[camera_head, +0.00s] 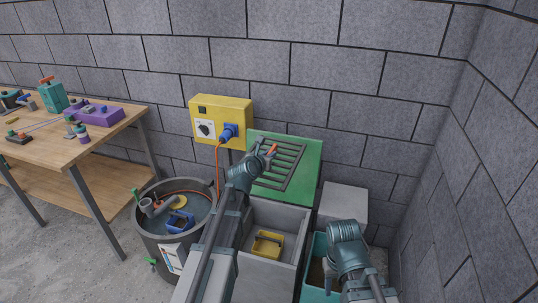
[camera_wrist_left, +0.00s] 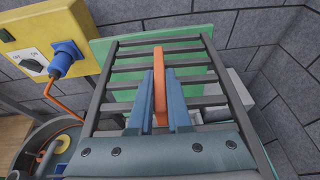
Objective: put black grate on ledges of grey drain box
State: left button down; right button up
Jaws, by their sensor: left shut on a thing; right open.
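The black grate (camera_head: 297,166) is held up, tilted, in front of a green panel. It also shows in the left wrist view (camera_wrist_left: 238,108). My left gripper (camera_head: 264,152) is shut on an orange upright piece (camera_wrist_left: 160,80) at the grate, with one blue finger on each side. The grey drain box (camera_head: 306,226) is open at the top, below and in front of the grate. A yellow block-like thing (camera_head: 267,244) is inside it. The box's ledges are not clearly seen. My right gripper (camera_head: 346,232) is over the right side, its fingertips hidden; it is empty as far as I see.
A yellow switch box (camera_head: 232,108) with a blue plug and orange cable stands behind left. A dark round tub (camera_head: 150,240) is left of the box. A teal bin (camera_head: 314,280) and a pale block (camera_head: 345,200) stand right. A wooden workbench (camera_head: 60,140) is far left.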

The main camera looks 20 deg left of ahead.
pick_arm(q)
notch_tip(320, 180, down, 35)
jog(key=b, duration=3.3)
jog(key=shift+s+a+n+y, duration=0.4)
jog(key=shift+s, duration=0.05)
pick_arm(e)
notch_tip(320, 180, down, 35)
jog(key=shift+s+a, duration=0.15)
jog(key=shift+a, duration=0.1)
jog(key=shift+f, duration=0.1)
pick_arm(q)
notch_tip(320, 180, down, 7)
jog(key=b, duration=0.7)
pick_arm(e)
notch_tip(320, 180, down, 7)
jog(key=shift+r, duration=0.2)
pick_arm(q)
jog(key=shift+f+b, duration=0.6)
jog(key=shift+b, duration=0.1)
pick_arm(e)
jog(key=shift+f, duration=0.75)
pick_arm(q)
jog(key=shift+f, duration=0.15)
pick_arm(e)
jog(key=shift+f, duration=0.15)
